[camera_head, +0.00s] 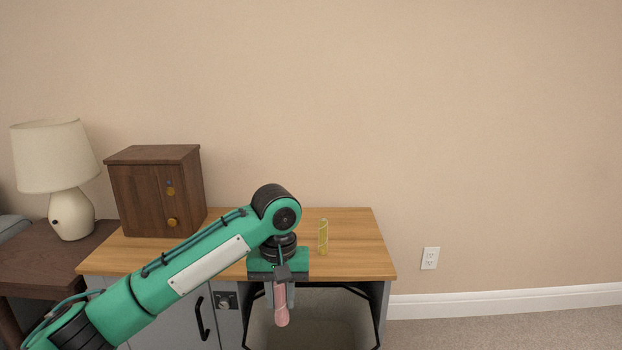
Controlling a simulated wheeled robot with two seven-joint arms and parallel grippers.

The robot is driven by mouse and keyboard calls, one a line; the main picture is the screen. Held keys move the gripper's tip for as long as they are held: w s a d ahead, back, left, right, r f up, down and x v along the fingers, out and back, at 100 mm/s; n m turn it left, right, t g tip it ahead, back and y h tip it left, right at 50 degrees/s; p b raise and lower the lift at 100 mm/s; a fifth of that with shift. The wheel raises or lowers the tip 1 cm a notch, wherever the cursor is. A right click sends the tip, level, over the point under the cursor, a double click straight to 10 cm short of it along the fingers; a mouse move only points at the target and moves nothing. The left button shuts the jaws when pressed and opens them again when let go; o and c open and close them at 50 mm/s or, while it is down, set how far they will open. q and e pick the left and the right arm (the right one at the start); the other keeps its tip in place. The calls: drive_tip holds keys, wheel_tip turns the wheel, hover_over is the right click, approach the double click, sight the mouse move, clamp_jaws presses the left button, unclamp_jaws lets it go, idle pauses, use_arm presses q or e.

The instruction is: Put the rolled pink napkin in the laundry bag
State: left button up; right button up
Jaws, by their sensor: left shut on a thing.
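My left gripper (281,300) points down in front of the desk's front edge. It is shut on the rolled pink napkin (282,312), which hangs upright between the fingers with its lower end showing. Below and behind it, a dull beige shape with a black frame (354,291) shows at the desk's open knee space. It may be the laundry bag, but I cannot tell for certain; its lower part is cut off by the picture edge. My right gripper is not in view.
The wooden desk (358,248) holds a dark wooden cabinet (140,200) and an upright yellow-green rolled thing (323,238). A lamp (52,165) stands on a dark side table (45,270) at the left. Carpet floor (510,330) is clear at the right.

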use_arm(q)
drive_tip(key=w+f, duration=0.4)
drive_tip(key=w, duration=0.4)
drive_tip(key=shift+w+f, duration=0.25)
drive_tip(key=shift+f, duration=0.15)
drive_tip(key=o, duration=1.6)
